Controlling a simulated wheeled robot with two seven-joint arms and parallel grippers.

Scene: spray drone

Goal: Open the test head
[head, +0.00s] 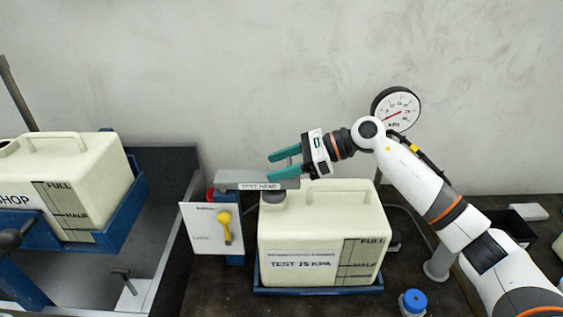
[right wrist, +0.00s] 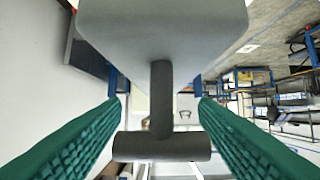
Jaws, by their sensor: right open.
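The test head (head: 258,187), a grey bar labelled TEST HEAD, lies over the top left of a cream tank (head: 300,235) marked TEST 15 KPA. Its dark round underside sits at the tank's neck. My right gripper (head: 270,166) is open just above the bar, its green fingers pointing left. In the right wrist view, a grey T-shaped handle (right wrist: 161,146) hangs from a grey block (right wrist: 160,25) between the spread fingers, with gaps on both sides. I cannot clearly make out this handle in the head view. My left gripper is not in view.
A white panel (head: 197,238) with a yellow lever (head: 226,236) stands left of the tank. A pressure gauge (head: 403,101) is behind my right arm. Another cream tank (head: 100,165) sits in a blue cradle at left. A blue-capped bottle (head: 413,300) stands at front right.

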